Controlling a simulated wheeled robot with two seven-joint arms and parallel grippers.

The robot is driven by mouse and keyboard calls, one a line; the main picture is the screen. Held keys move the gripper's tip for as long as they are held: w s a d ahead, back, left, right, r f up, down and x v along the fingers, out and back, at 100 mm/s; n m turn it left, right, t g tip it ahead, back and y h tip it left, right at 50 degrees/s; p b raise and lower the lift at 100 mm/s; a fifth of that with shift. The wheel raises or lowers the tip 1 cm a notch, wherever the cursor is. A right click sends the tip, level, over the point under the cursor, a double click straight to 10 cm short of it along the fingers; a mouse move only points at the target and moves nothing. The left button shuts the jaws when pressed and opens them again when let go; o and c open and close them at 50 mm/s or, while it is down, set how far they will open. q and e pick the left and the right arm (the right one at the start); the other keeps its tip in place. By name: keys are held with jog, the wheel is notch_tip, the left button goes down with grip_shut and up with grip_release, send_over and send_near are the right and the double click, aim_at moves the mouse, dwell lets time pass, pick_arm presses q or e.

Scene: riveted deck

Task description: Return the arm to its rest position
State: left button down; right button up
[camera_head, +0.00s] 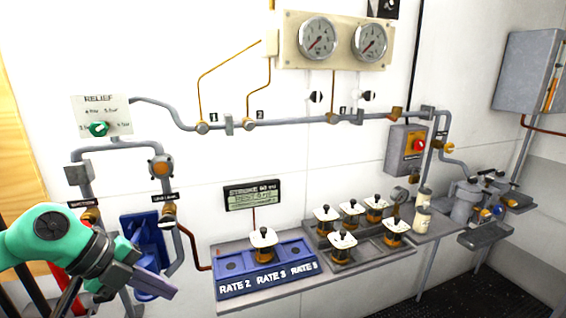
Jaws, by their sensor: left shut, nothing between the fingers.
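My left arm comes in from the left edge with a green wrist. Its gripper (168,290) is low at the left, in front of a blue bracket on the wall. The fingers are together and nothing shows between them. The gripper is left of the blue rate tray (292,283) and apart from it. My right gripper is out of the picture.
The blue tray holds one black-knobbed piece (263,246). Several similar pieces stand on a grey rack (376,254) to its right. A relief panel (102,116), two gauges (318,38) and pipes are on the wall. A dark floor mat (455,297) lies at lower right.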

pick_arm(q)
jog(key=w+a+n+t+y, duration=0.1)
jog(key=w+a+n+t, duration=0.2)
jog(key=w+n+t, duration=0.7)
jog(key=s+a+f+n+y, duration=0.3)
jog(key=s+f+n+y, duration=0.1)
jog(key=f+n, duration=0.2)
jog(key=s+a+f+n+y, duration=0.3)
jog(key=f+n, duration=0.2)
jog(key=s+d+f+n+g+h, duration=0.1)
jog(key=s+d+f+n+g, duration=0.1)
jog(key=s+d+f+g, duration=0.45)
jog(key=s+d+f+n+g+h, duration=0.1)
jog(key=s+d+f+n+g, duration=0.2)
jog(key=s+f, duration=0.6)
jog(key=s+f+m+g, duration=0.1)
jog(key=s+f, duration=0.1)
jog(key=f, duration=0.8)
jog(key=s+f+m+g, duration=0.1)
jog(key=s+f, duration=0.1)
jog(key=f, duration=0.9)
jog(key=s+a+f+g, duration=0.1)
jog(key=s+a+f, duration=0.3)
jog(key=s+f, duration=1)
jog(key=s, duration=0.2)
jog(key=shift+s+f, duration=0.35)
